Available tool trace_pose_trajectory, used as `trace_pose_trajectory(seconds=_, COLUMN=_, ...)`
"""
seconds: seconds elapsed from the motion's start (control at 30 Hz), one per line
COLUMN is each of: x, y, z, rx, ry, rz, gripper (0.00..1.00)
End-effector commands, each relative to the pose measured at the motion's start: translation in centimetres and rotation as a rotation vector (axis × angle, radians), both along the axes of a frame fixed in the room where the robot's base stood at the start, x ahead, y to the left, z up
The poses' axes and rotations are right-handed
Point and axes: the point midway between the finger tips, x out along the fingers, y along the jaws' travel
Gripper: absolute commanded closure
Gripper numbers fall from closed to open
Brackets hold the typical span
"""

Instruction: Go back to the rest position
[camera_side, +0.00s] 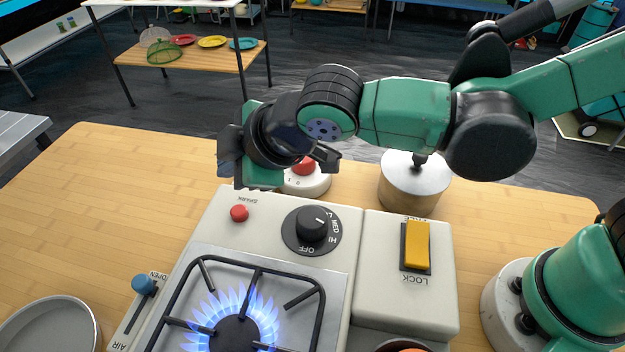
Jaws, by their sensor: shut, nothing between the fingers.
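My gripper (238,178) is shut and empty. It hangs in the upper middle of the side view, in front of the far edge of the stove panel, with my arm reaching in from the upper right. The stove (210,218) stands on the wooden table, and blue flames burn around its burner (236,334). The black knob (312,224) on its panel is marked OFF, HI and MED. A small red spark button (239,213) is left of the knob.
A white round device with a red top (304,166) is partly hidden behind my gripper. A metal canister (412,188) stands right of it. A yellow switch (417,245), a blue-tipped air lever (143,284) and a pan (50,328) are nearer. The table (100,190) is clear at left.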

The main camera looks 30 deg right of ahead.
Motion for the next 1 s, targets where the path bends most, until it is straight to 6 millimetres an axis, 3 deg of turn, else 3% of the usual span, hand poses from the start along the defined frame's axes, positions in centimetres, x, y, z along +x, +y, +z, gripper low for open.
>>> trace_pose_trajectory(seconds=0.27, x=0.0, y=-0.1, z=0.0, rx=0.001, ry=0.001, rz=-0.004, gripper=1.00)
trace_pose_trajectory(seconds=0.37, x=0.3, y=-1.6, z=0.3, rx=0.017, ry=0.019, rz=-0.053, gripper=1.00)
trace_pose_trajectory(seconds=0.47, x=0.8, y=-5.5, z=0.9, rx=0.062, ry=0.065, rz=-0.186, gripper=1.00)
trace_pose_trajectory(seconds=0.53, x=0.7, y=-9.3, z=1.4, rx=0.115, ry=0.109, rz=-0.322, gripper=1.00)
trace_pose_trajectory(seconds=0.7, x=-1.4, y=-18.0, z=1.6, rx=0.272, ry=0.210, rz=-0.675, gripper=1.00)
trace_pose_trajectory(seconds=0.83, x=-3.6, y=-22.1, z=1.1, rx=0.380, ry=0.260, rz=-0.885, gripper=1.00)
trace_pose_trajectory(seconds=1.0, x=-5.3, y=-24.5, z=0.6, rx=0.462, ry=0.289, rz=-1.029, gripper=1.00)
